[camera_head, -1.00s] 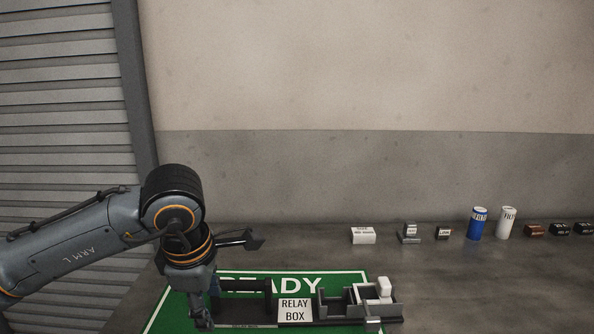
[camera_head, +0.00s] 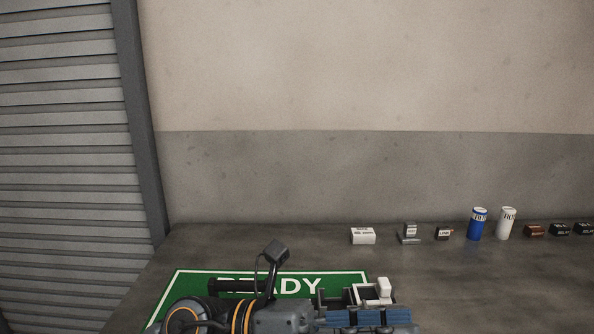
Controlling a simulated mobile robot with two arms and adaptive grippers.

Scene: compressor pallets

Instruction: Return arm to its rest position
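My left arm lies low across the bottom of the head view, its wrist pointing right. My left gripper (camera_head: 368,319) is at the bottom edge, seen side-on and partly cut off, so its opening does not show. It overlaps the near side of the pallet in the picture; I cannot tell whether they touch. The dark pallet holds a white part (camera_head: 374,291) at its right end. The arm hides the relay box label and much of the pallet. The green READY mat (camera_head: 180,287) lies beneath. My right gripper is not in view.
Along the back of the grey table (camera_head: 470,285) stand a white box (camera_head: 362,236), small grey and dark parts, a blue can (camera_head: 477,224), a white can (camera_head: 506,223) and a brown block (camera_head: 534,230). The table's right front is clear. A shutter (camera_head: 65,150) stands at left.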

